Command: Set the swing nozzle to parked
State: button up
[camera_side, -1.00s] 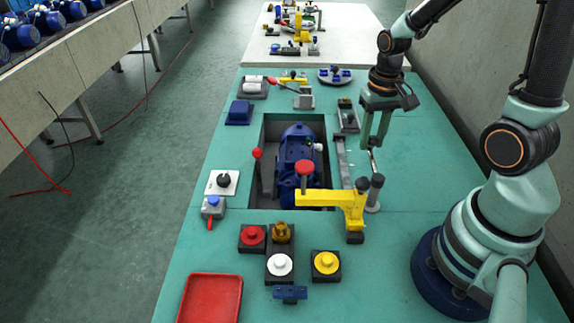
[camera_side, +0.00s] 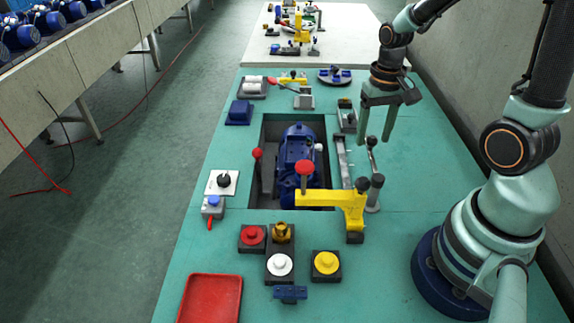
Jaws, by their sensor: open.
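What looks like the swing nozzle is a slim silver arm (camera_side: 373,158) with a dark knob at its upper end. It stands near a dark grey post (camera_side: 376,188) on the right side of the bench, right of the motor pit. My gripper (camera_side: 374,139) is open and points down, its two fingers apart on either side of the knob as seen from here. I cannot tell whether either finger touches it. Nothing is held. The label or marks for the nozzle's positions are too small to tell.
A yellow arm with a red knob (camera_side: 333,200) reaches over the pit just left of the post. A blue motor (camera_side: 298,150) sits in the pit. Red, white and yellow buttons stand in front, with a red tray (camera_side: 210,300) at the near left.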

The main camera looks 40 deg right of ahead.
notch_tip(320, 180, up, 11)
dwell(0.3)
jog(key=a+r+n+t, duration=0.3)
jog(key=a+n+t, duration=0.2)
jog(key=a, duration=0.4)
jog(key=shift+r+n+t, duration=0.3)
jog(key=shift+n, duration=0.3)
